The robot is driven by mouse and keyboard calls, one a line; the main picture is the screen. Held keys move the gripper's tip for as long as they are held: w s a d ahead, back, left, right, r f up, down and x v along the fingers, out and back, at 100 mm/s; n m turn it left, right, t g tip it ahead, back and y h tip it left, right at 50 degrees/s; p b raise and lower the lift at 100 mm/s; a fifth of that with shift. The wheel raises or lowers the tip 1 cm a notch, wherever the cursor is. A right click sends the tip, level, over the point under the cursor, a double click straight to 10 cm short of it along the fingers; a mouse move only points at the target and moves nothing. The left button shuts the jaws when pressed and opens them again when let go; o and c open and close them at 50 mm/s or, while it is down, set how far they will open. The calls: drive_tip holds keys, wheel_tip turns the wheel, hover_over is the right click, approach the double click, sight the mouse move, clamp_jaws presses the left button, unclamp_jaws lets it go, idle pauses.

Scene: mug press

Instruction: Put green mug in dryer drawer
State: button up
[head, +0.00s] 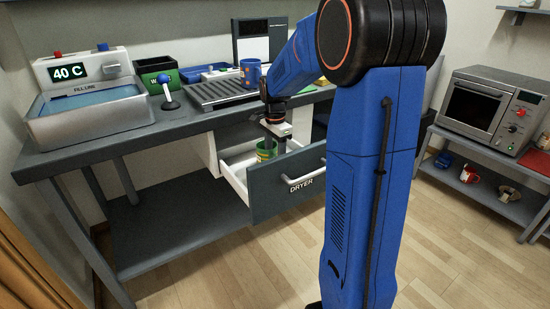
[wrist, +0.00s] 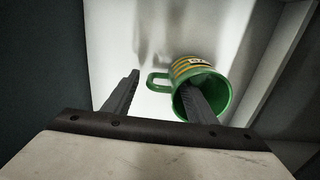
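The green mug (wrist: 222,98), with a yellow striped band and a green handle, lies in the open dryer drawer (head: 236,180). In the wrist view it looks tilted, its mouth toward the camera, on the white drawer floor (wrist: 120,30). My gripper (wrist: 162,82) is open. Its right finger reaches into or across the mug's mouth; the left finger is outside, with a gap to the handle. In the head view the mug (head: 265,152) shows inside the drawer just below my gripper, whose fingertips are hard to make out there.
The drawer's dark front with the DRYER handle (head: 304,180) sticks out from under the counter (head: 170,130). On the counter are a water basin (head: 90,108), a slatted rack (head: 218,92) and a blue mug (head: 250,72). A shelf with a microwave (head: 485,110) stands right.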

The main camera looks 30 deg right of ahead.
wheel_tip(320, 180, up, 12)
drive_tip(key=shift+r, duration=0.15)
idle(0.6)
idle(0.4)
